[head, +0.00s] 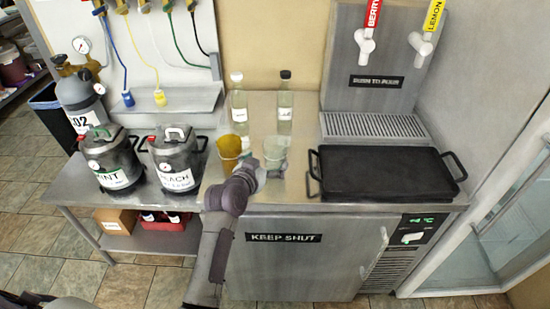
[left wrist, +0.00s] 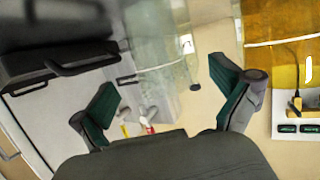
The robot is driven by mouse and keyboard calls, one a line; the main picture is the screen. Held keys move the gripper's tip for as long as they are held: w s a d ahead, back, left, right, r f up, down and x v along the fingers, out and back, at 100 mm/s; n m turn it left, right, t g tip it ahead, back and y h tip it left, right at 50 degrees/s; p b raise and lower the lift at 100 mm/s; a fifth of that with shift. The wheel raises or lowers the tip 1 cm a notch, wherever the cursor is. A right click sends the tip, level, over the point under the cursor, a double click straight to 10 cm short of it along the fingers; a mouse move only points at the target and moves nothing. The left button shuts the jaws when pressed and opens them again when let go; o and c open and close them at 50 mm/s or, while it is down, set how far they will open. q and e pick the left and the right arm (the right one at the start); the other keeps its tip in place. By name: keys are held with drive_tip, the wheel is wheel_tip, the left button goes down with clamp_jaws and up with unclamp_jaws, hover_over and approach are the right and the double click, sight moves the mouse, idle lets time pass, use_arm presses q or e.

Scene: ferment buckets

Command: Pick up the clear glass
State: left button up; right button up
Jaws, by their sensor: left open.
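The clear glass (head: 276,150) stands upright on the steel counter, right of an amber glass (head: 230,147). My left gripper (head: 256,168) is at the near side of the clear glass, close to its lower part. In the left wrist view the gripper (left wrist: 167,82) is open, with its two green-padded fingers spread wide. The clear glass (left wrist: 160,40) shows ahead, between and beyond the fingers; contact cannot be told. The amber glass (left wrist: 282,40) fills the upper right of that view, outside the right finger. My right gripper is not in view.
A black tray (head: 385,175) with handles lies to the right. A white-capped bottle (head: 238,103) and a dark-capped bottle (head: 285,103) stand behind the glasses. Two kegs (head: 112,160) (head: 176,160) stand to the left. Counter between the clear glass and tray is free.

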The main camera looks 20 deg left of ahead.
use_arm(q)
drive_tip(key=shift+f+p+x, duration=0.15)
drive_tip(key=shift+p+x, duration=0.1)
drive_tip(key=shift+x, duration=1.3)
drive_tip(key=shift+f+p+x, duration=0.1)
drive_tip(key=shift+p+x, duration=0.15)
drive_tip(key=shift+x, duration=1.35)
drive_tip(key=shift+s, duration=0.15)
drive_tip(key=c, duration=1.3)
drive_tip(key=shift+r, duration=0.1)
drive_tip(key=shift+c, duration=0.6)
